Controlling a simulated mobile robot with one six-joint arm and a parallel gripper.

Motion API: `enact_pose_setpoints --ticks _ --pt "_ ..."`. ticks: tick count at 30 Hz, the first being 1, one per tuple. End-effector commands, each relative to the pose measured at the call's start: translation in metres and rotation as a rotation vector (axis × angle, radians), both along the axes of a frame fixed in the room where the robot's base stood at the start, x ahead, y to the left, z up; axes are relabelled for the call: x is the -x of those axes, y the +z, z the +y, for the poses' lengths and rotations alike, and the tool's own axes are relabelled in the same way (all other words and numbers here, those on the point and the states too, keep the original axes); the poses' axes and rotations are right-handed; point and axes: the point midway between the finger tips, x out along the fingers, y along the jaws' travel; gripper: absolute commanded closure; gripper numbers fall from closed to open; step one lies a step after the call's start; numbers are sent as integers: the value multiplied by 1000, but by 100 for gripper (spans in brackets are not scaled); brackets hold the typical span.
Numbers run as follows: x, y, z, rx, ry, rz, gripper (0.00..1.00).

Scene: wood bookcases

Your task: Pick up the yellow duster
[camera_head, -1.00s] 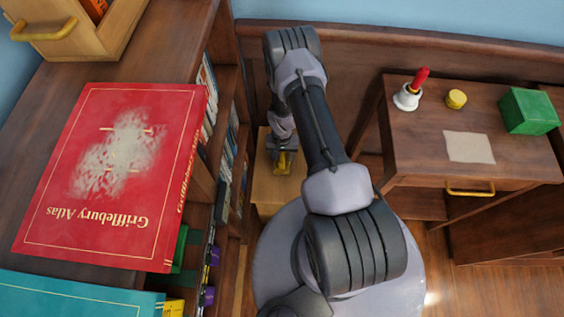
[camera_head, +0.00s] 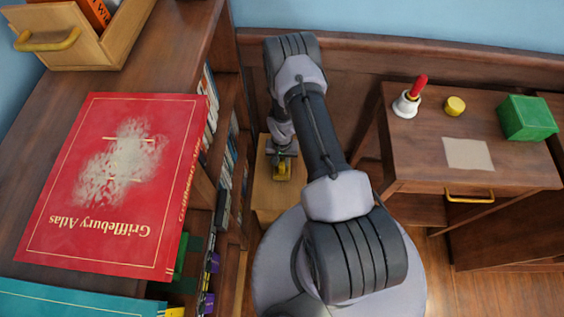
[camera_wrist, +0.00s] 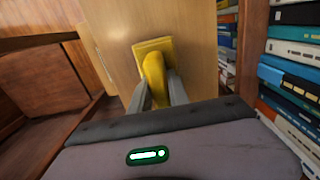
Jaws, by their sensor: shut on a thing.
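The yellow duster (camera_wrist: 153,66) is in the middle of the wrist view, with a flat square head and a rounded handle. My gripper (camera_wrist: 160,88) is shut on its handle, one grey finger on each side. In the head view the duster (camera_head: 282,171) is a small yellow patch below my gripper (camera_head: 282,155), over a light wooden surface (camera_head: 268,192). I cannot tell whether the duster touches that surface.
Shelves of upright books (camera_wrist: 295,80) stand close on the right in the wrist view. A red atlas (camera_head: 115,185) with a pale dusty patch lies on the bookcase top. A desk (camera_head: 430,150) at right holds a bell (camera_head: 407,103), a yellow round thing (camera_head: 455,106) and a green box (camera_head: 527,117).

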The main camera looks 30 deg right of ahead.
Motion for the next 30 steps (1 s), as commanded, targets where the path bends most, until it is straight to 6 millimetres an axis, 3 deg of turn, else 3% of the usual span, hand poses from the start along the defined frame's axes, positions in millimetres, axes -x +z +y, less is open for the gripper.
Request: enact_pose_setpoints --ticks 4,11,18,21,30 --pt "-1 29 0 1 0 -1 100" --pt "57 31 2 -2 -1 5 100" --pt "129 37 5 -1 -3 4 100" --pt "147 37 6 -2 -2 2 100" --pt "160 36 6 0 0 0 100"
